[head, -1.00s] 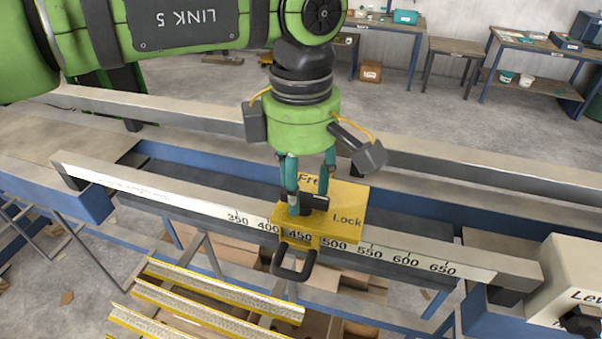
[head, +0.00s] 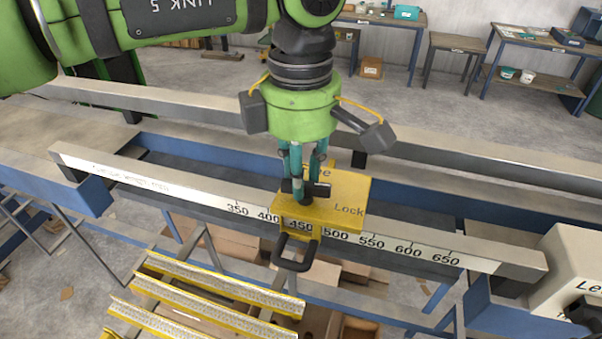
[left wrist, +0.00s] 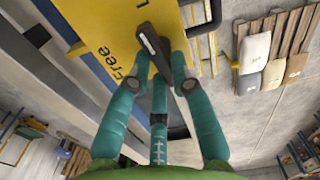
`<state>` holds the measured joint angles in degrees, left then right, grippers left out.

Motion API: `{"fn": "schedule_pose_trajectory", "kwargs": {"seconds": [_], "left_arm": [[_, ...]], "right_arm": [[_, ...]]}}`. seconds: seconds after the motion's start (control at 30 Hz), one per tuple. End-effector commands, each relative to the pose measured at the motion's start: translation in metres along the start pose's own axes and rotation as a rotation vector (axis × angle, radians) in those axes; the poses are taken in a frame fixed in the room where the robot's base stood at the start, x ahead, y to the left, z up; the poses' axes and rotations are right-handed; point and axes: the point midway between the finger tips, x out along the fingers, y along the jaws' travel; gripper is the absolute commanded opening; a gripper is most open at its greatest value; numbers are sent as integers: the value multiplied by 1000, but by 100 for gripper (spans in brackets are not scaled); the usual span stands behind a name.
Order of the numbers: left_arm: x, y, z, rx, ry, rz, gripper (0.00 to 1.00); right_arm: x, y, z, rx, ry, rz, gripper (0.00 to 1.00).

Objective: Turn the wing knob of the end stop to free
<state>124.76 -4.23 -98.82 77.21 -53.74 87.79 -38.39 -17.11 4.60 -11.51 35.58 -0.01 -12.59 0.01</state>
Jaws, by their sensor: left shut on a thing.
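The end stop (head: 345,190) is a yellow block on the scale rail, with "Free" at its far side, partly hidden by my gripper, and "Lock" at its right. Its black wing knob (head: 319,190) stands on top, and the bar lies roughly along the rail. My left gripper (head: 305,188) points down from above and is shut on the wing knob. In the left wrist view the fingers (left wrist: 168,62) sit on both sides of the black knob bar (left wrist: 152,42), beside the word "Free" on the yellow plate (left wrist: 105,30).
The scale rail (head: 180,194) runs across the view with printed numbers. A black loop handle (head: 296,266) hangs at the end stop's front. Yellow-edged rollers or slats (head: 215,287) lie below. A pale box (head: 575,265) stands at the rail's right end.

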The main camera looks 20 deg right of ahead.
Motion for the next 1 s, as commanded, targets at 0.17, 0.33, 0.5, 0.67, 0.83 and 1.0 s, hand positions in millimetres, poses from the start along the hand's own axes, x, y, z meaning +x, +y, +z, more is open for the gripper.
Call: {"fn": "schedule_pose_trajectory", "kwargs": {"seconds": [0.17,0.33,0.5,0.67,0.83,1.0], "left_arm": [[5,-1,-1,-147,-1,-1,0],[5,-2,-1,-308,0,-1,0],[4,-4,-1,-468,0,-2,0],[4,-5,-1,-621,0,-2,0],[4,-7,-1,-781,1,-2,0],[4,-8,0,-943,2,-1,0]], "right_arm": [[18,0,3,0,-2,0,40],[30,0,5,0,-3,0,40],[40,0,6,1,-4,0,40],[49,-1,7,1,-4,0,40],[57,-1,8,1,-4,0,40],[65,-1,8,1,-4,0,40]]}}
